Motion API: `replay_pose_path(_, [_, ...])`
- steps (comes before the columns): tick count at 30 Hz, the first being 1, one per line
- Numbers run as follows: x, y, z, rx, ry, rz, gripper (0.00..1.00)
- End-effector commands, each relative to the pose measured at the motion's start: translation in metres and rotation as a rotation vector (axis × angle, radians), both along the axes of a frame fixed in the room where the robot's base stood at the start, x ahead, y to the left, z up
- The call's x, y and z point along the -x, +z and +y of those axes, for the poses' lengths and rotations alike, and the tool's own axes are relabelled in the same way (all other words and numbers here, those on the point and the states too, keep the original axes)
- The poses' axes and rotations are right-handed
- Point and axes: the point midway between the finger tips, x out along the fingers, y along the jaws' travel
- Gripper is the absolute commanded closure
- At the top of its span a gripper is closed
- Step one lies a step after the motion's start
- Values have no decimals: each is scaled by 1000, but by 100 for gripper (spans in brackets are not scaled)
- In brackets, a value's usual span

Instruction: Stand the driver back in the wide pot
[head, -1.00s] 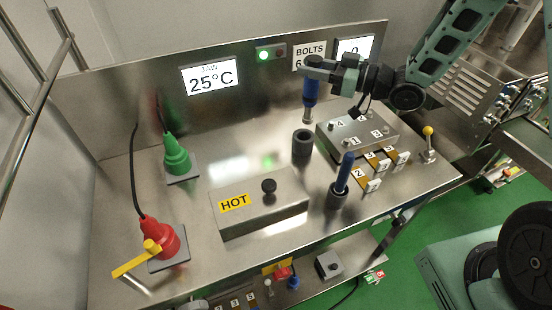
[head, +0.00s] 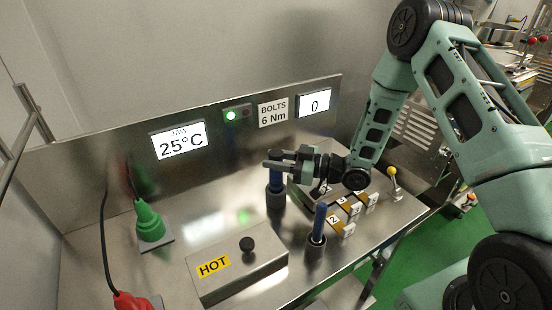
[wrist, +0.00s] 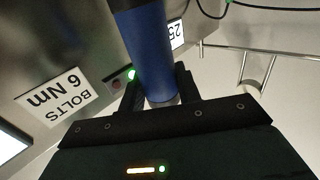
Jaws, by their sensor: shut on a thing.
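My gripper (head: 284,165) is shut on the blue handle of the driver (head: 275,179), which stands upright. The driver's lower end is hidden inside the dark grey wide pot (head: 275,200) on the steel bench. Whether its tip touches the pot's floor cannot be seen. In the wrist view the blue handle (wrist: 148,50) runs between the two fingers (wrist: 158,98). A second blue-handled tool (head: 319,222) stands in a smaller grey pot (head: 315,249), nearer the front.
A steel box marked HOT (head: 236,275) with a black knob lies front left. Numbered tabs (head: 348,230) and a yellow-knobbed lever (head: 393,181) are at right. The back panel (head: 240,140) rises close behind the pot.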

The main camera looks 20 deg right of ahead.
Motion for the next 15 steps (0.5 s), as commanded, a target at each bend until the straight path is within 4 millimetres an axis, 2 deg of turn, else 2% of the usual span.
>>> replay_pose_path(10, [0, -4, 0, -2, 0, -1, 94])
replay_pose_path(11, [0, -4, 0, 0, 0, 0, 61])
replay_pose_path(12, [0, -3, 0, 0, 0, 0, 50])
replay_pose_path(13, [0, -3, 0, 0, 0, 0, 45])
replay_pose_path(15, [0, -3, 0, 0, 0, 0, 45])
